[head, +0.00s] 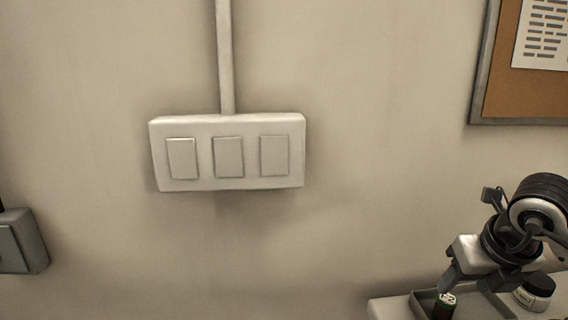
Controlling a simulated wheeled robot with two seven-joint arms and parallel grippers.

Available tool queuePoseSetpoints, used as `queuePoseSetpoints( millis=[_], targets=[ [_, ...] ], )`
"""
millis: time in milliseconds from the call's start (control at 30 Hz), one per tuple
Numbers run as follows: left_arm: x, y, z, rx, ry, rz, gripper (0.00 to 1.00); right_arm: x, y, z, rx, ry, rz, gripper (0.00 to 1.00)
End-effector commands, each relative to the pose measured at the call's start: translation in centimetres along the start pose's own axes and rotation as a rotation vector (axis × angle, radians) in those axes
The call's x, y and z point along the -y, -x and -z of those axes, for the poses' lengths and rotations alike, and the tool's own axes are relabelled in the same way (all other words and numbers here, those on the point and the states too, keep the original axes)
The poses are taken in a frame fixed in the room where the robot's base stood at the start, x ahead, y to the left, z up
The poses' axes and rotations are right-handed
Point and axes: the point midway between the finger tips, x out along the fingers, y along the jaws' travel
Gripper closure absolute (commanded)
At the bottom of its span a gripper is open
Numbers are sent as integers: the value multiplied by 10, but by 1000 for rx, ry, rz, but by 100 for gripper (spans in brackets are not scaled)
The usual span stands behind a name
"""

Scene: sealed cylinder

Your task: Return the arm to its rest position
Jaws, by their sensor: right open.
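My right arm comes in at the lower right of the head view. My right gripper (467,287) is open and points down over a shallow grey tray (422,299). A small dark green cylinder with a pale marked top (444,306) stands in the tray, just below and between the gripper's fingers. I cannot tell whether a finger touches it. The cylinder's lower part is cut off by the frame's bottom edge. My left gripper is not in view.
A white jar with a black lid (535,291) stands right of the tray, close to my right gripper. A wall plate with three switches (228,152) is at centre left. A grey box (22,241) is at the left edge. A corkboard (530,95) hangs at upper right.

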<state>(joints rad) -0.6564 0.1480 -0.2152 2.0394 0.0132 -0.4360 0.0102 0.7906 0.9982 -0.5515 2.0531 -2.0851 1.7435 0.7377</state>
Motion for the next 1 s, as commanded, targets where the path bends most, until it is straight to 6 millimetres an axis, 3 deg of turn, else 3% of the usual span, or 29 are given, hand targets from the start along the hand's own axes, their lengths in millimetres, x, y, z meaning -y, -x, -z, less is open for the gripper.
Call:
queuePoseSetpoints(
  millis=[433, 600, 1000],
  targets=[
    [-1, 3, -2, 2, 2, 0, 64, 0, -90, 2, -1, 0, 0, 47],
    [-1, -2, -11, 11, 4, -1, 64, -2, -52, -13, 9, 2, 0, 47],
    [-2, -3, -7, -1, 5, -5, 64, -31, 23, 8, 7, 5, -1, 47]
  ],
)
